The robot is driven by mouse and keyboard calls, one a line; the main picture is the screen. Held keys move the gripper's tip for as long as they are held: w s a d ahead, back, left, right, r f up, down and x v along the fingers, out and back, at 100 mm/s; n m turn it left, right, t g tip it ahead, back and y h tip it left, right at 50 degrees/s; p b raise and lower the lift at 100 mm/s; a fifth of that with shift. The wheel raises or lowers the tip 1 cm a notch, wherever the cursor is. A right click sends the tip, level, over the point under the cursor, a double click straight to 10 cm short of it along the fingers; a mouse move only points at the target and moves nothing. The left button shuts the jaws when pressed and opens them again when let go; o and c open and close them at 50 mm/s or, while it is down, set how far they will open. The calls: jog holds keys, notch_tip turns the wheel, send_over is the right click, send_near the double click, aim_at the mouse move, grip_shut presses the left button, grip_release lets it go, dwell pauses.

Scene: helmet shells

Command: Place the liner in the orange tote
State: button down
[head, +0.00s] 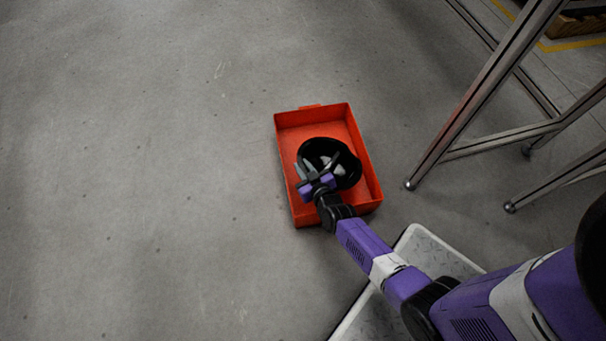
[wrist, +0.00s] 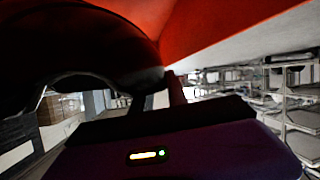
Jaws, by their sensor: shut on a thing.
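The liner (head: 316,148) is a black, bowl-like shell with some pale patches inside. In the head view it is within the outline of the orange tote (head: 296,122), toward its near half. My gripper (head: 319,167) is shut on the liner at its near left side. I cannot tell whether the liner touches the tote floor. In the wrist view the dark liner (wrist: 75,45) fills the upper left, with the orange wall of the tote (wrist: 215,25) beside it. The fingertips are not clear in the wrist view.
The tote stands on a grey concrete floor (head: 130,160), open and clear to its left. A metal frame with legs (head: 470,105) stands at the right, close to the tote. In the wrist view, metal racks (wrist: 285,95) show in the background.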

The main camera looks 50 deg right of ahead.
notch_tip(320, 180, down, 4)
jog(key=b, duration=0.2)
jog(key=shift+b, duration=0.35)
jog(key=shift+r, duration=0.1)
jog(key=c, duration=1.3)
grip_release()
